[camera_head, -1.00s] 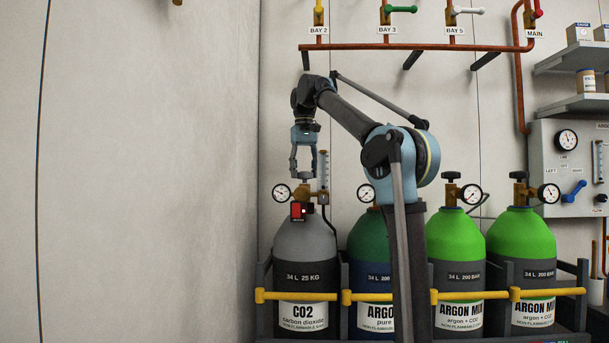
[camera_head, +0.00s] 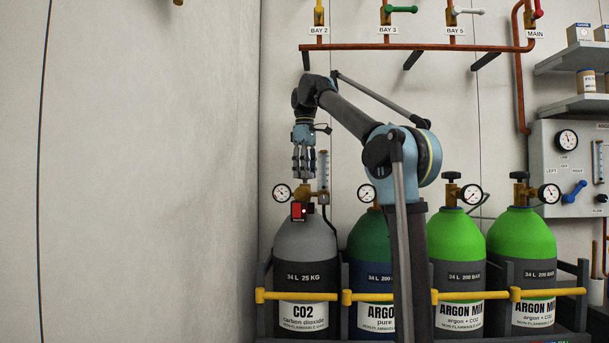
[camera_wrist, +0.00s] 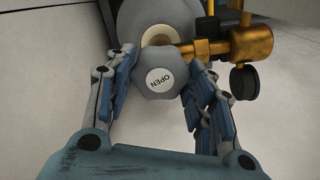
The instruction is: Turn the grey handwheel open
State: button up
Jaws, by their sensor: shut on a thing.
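The grey handwheel (camera_wrist: 162,77) shows in the wrist view as a lobed knob with a tilted white "OPEN" label, on top of the grey CO2 cylinder (camera_head: 304,245). My gripper (camera_head: 304,175) points straight down over that cylinder at the left. In the wrist view its fingers (camera_wrist: 160,88) lie on both sides of the handwheel, shut on it. In the head view the fingers hide most of the handwheel.
A gauge (camera_head: 282,194) and a red tag (camera_head: 297,211) sit at the CO2 valve, with a flowmeter tube (camera_head: 323,165) just right. A brass fitting (camera_wrist: 248,45) is close to the fingers. A yellow bar (camera_head: 390,297) crosses the cylinders. The left wall is clear.

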jog(key=shift+d+n, duration=0.1)
jog(key=shift+n, duration=0.4)
dwell(0.3)
jog(key=o, duration=1.1)
jog(key=shift+w, duration=0.1)
jog(key=shift+c, duration=0.2)
jog(key=shift+r, duration=0.1)
jog(key=shift+r, duration=3.6)
